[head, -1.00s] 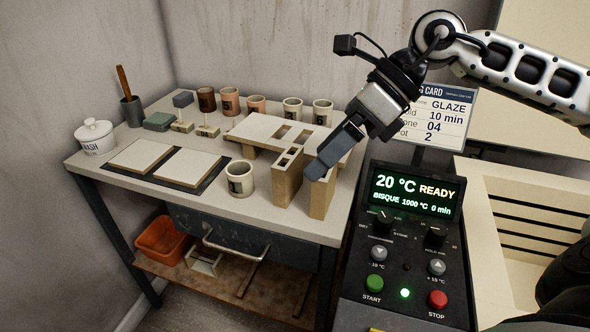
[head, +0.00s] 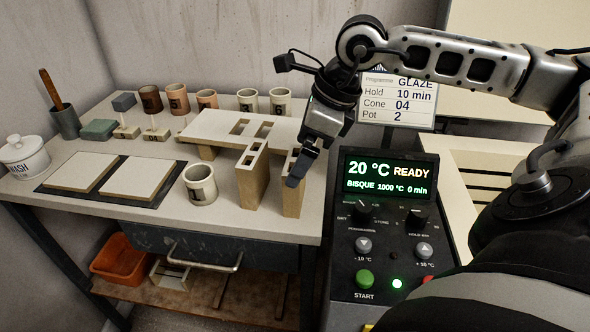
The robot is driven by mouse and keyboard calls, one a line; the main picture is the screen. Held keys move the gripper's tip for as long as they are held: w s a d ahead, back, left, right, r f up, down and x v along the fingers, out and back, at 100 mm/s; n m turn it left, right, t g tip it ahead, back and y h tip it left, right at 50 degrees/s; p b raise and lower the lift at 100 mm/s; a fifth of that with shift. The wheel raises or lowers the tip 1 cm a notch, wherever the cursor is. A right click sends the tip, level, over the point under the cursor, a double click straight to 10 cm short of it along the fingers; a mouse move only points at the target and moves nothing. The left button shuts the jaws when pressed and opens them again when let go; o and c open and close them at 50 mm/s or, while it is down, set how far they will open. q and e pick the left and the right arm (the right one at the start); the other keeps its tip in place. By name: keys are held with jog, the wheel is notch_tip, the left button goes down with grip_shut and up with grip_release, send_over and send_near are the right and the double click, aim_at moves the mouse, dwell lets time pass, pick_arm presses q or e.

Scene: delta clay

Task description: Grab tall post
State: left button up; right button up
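Two tall tan posts stand upright near the right end of the worktable. The left post (head: 251,183) has a hollow, slotted top. The right post (head: 291,205) stands nearest the table's right edge. My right gripper (head: 297,172) comes down from above at the right post, and its dark fingers overlap the post's upper part. Only one finger shows clearly, so I cannot tell whether it touches or grips the post. My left gripper is not in view.
A pale shelf slab (head: 215,128) with cut-outs lies right behind the posts. A cup (head: 200,184) stands left of them. Several cups line the back. The kiln control panel (head: 385,220) rises close on the right. Two white tiles (head: 135,178) lie at left.

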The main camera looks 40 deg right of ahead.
aim_at(295, 159)
jog(key=x, duration=0.5)
jog(key=shift+w+d, duration=0.1)
jog(key=shift+w, duration=0.05)
jog(key=shift+r, duration=0.1)
jog(key=c, duration=1.1)
jog(key=shift+o, duration=0.2)
